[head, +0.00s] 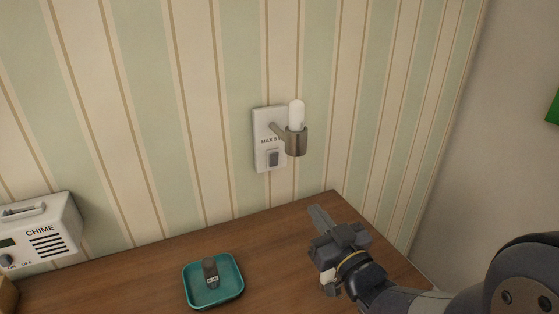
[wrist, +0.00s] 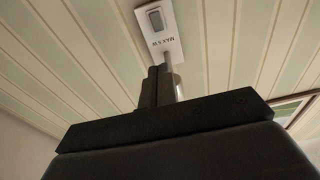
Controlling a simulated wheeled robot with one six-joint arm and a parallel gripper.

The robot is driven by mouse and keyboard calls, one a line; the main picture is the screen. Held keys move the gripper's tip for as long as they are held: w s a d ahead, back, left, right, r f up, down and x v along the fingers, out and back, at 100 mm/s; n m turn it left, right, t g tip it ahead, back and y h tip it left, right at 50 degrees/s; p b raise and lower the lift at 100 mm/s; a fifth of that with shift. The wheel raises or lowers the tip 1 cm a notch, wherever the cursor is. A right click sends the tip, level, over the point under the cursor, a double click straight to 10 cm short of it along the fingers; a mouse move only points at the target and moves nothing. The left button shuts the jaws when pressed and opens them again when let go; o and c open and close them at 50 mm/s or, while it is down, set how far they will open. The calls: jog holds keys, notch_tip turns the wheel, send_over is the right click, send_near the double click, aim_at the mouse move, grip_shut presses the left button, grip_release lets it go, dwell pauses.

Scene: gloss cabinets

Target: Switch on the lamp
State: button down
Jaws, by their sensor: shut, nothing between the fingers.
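The lamp (head: 296,130) is a wall fixture with a white bulb in a metal cup on a short arm. The bulb looks unlit. Its white wall plate (head: 259,142) carries a dark rocker switch (head: 273,158) at the lower part. In the wrist view the plate and its switch (wrist: 156,18) show upside down at the top, beyond the fingers. My gripper (head: 316,212) is shut and empty, over the right end of the wooden top, below and right of the lamp, apart from it. In the wrist view its fingers (wrist: 158,84) overlap part of the lamp.
A teal tray (head: 187,289) with a small dark object (head: 211,273) in it sits on the wooden top (head: 130,275). A white chime box (head: 45,228) is at the left. Striped wall stands behind. The space between my gripper and the switch looks clear.

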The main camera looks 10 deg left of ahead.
aim_at(274, 155)
jog(key=p+x, duration=0.2)
jog(key=x, duration=1.7)
jog(key=shift+w+a+p, duration=0.1)
jog(key=shift+w+p, duration=0.05)
jog(key=shift+p, duration=0.25)
jog(key=shift+w+a+r+p, duration=0.15)
jog(key=shift+r+p, duration=0.2)
jog(key=shift+p, duration=0.15)
jog(key=shift+f, duration=0.2)
